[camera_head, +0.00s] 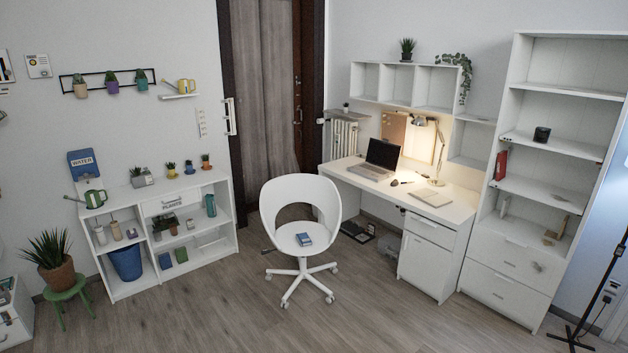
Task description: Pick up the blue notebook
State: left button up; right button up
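A small blue book-like object (304,239), which looks like the blue notebook, lies flat on the seat of the white swivel chair (318,201). A darker blue box-like or book-like object (165,261) stands on the lower shelf of the white low shelf unit (218,244) at the left, beside a green one (181,255). At this distance I cannot read either blue object. Neither of my grippers is in view.
The white desk (460,212) behind the chair holds a laptop (379,158), a lamp and a pale notebook (431,197). A tall white shelf (570,88) and a black stand (590,310) are at the right. The wooden floor (230,315) in front is clear.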

aim_at(304, 239)
jog(key=z, duration=0.35)
jog(key=i, duration=2.6)
jog(key=u, duration=0.75)
jog(key=i, duration=1.9)
jog(key=u, duration=0.7)
